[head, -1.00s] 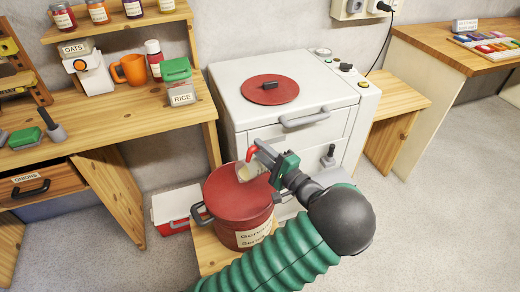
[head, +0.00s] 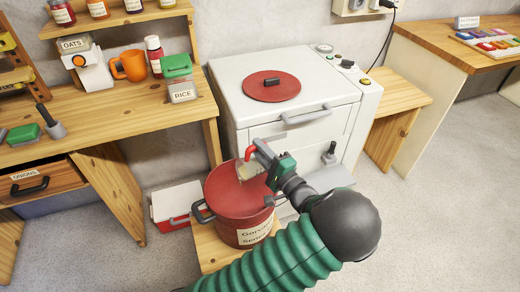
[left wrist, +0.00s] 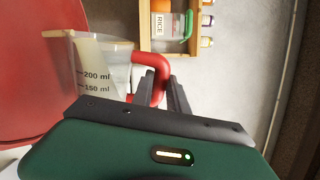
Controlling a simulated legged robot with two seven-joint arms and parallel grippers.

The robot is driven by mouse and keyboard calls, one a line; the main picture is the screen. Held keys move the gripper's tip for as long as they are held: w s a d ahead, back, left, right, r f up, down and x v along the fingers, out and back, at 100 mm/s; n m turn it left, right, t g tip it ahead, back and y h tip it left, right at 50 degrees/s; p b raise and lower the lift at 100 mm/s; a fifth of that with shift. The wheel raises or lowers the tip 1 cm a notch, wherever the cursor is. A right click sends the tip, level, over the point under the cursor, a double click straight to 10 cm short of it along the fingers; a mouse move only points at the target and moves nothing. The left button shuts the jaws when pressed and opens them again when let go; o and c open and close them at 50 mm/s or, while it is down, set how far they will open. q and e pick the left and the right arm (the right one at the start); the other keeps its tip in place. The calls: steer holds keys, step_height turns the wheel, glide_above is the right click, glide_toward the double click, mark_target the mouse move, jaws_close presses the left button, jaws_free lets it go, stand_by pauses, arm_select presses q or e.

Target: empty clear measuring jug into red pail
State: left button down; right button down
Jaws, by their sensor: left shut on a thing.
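The clear measuring jug (head: 250,173), with a red handle, is over the open top of the red pail (head: 238,222). My left gripper (head: 261,155) is shut on the jug's red handle. In the left wrist view the jug (left wrist: 105,75) shows 150 and 200 ml marks and lies tipped well over on its side. A pale cream content shows along its lower wall, towards the mouth. The pail (left wrist: 30,70) fills the left of that view. My right gripper is not in view.
The pail stands on a low wooden stool (head: 206,247) before a white appliance (head: 292,118) with a red lid (head: 271,87) on top. A red-and-white box (head: 176,205) sits to its left. A wooden bench (head: 105,118) with jars is at left; the floor at right is clear.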

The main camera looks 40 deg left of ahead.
arm_select(q)
steer(key=shift+d, duration=0.1)
stand_by(0.3)
steer(key=shift+s+f+n+b, duration=0.1)
steer(key=shift+s+n+b, duration=0.25)
steer(key=shift+n, duration=0.05)
stand_by(0.4)
steer(key=shift+s+a+f+n+g+b, duration=0.15)
steer(key=shift+a+n+g, duration=0.1)
steer(key=shift+n+g, duration=0.25)
steer(key=shift+s+a+n+g+b, duration=0.1)
steer(key=shift+a+n+g+b, duration=0.1)
steer(key=shift+n+g, duration=0.3)
